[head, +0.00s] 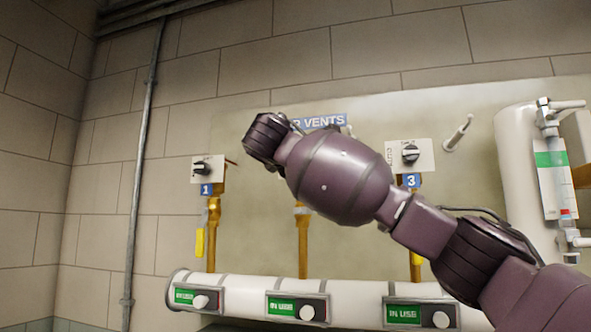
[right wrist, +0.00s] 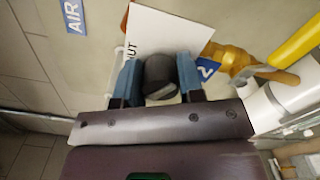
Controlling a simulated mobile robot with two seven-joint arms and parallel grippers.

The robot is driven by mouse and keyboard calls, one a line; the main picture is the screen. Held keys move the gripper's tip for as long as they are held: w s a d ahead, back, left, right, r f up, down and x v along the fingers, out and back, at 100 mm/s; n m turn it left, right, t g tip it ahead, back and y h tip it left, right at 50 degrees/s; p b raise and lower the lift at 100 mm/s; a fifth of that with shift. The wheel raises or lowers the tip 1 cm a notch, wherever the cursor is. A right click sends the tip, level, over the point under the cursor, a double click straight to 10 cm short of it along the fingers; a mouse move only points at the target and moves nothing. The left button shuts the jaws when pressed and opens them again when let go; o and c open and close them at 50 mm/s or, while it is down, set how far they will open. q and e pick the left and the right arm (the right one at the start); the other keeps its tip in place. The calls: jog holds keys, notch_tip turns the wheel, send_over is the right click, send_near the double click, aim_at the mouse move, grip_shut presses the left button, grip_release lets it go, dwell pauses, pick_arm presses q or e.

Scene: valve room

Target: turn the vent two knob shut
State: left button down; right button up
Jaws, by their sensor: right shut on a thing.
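The vent two knob (right wrist: 161,72) is dark and round, on a white plate (right wrist: 172,30) with a blue "2" tag (right wrist: 206,68) beside it. My right gripper (right wrist: 158,82) has its two blue fingers on either side of the knob and is shut on it. Lettering ending in "UT" shows on the plate, its start hidden. In the head view my right arm comes in from the right and covers the vent two knob and plate. Only the brass pipe (head: 303,240) below shows there. My left gripper is not in view.
Vent one's knob (head: 201,168) is to the left and vent three's knob (head: 410,153) to the right, close to my right arm. A white manifold pipe (head: 246,291) with green "IN USE" labels runs below. A white cylinder (head: 518,190) stands at the right.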

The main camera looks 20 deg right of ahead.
jog(key=m, duration=0.1)
jog(key=m+b, duration=0.1)
jog(key=shift+f+m, duration=0.25)
jog(key=shift+m, duration=0.15)
jog(key=m, duration=0.3)
jog(key=shift+m+b, duration=0.3)
jog(key=m, duration=0.5)
jog(key=shift+m, duration=0.3)
jog(key=o, duration=0.9)
jog(key=shift+r, duration=0.1)
jog(key=shift+s+a, duration=0.1)
